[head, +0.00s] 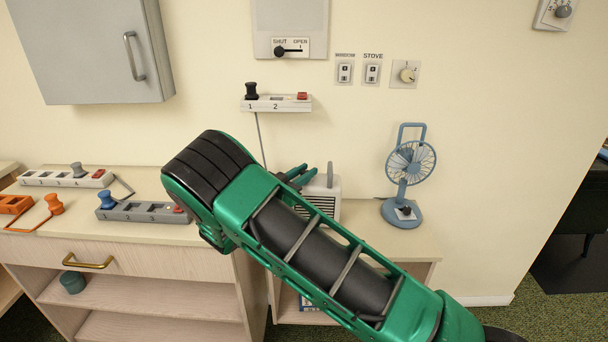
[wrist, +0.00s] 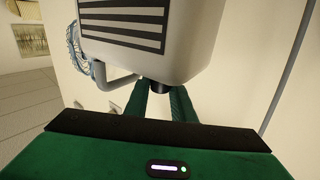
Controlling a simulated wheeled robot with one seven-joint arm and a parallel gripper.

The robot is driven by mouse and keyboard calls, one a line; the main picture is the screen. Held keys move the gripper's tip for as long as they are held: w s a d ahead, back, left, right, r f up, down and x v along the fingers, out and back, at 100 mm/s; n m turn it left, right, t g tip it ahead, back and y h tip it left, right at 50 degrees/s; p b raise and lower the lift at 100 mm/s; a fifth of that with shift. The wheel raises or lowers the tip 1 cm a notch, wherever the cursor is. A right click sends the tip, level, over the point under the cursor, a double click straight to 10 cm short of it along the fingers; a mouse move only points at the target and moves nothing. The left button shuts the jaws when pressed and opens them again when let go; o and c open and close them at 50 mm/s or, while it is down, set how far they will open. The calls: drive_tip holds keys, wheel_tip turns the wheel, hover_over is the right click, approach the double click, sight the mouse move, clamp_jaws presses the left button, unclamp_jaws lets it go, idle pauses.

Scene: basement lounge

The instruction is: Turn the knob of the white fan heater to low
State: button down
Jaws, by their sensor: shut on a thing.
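The white fan heater (head: 325,200) stands on the low shelf unit against the wall, partly hidden behind my arm. Its striped front grille shows in the wrist view (wrist: 122,27), where the heater appears upside down. The heater's small black knob (wrist: 160,86) is on its top face, beside its handle. My gripper (head: 297,177) is at the heater's top, and its green fingers are shut on the knob. In the wrist view the fingers lie on either side of the knob. The knob's pointer and setting marks cannot be made out.
A blue desk fan (head: 405,178) stands right of the heater. A wall strip with switches (head: 277,104) is above. Grey (head: 145,211) and white (head: 60,178) switch strips lie on the left cabinet. A grey wall cabinet (head: 85,50) hangs at upper left.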

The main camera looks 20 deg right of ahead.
drive_tip(key=c, duration=1.5)
unclamp_jaws()
drive_tip(key=v, duration=1)
drive_tip(key=shift+s+a+f, duration=0.1)
drive_tip(key=shift+s+a, duration=0.05)
drive_tip(key=shift+a, duration=0.25)
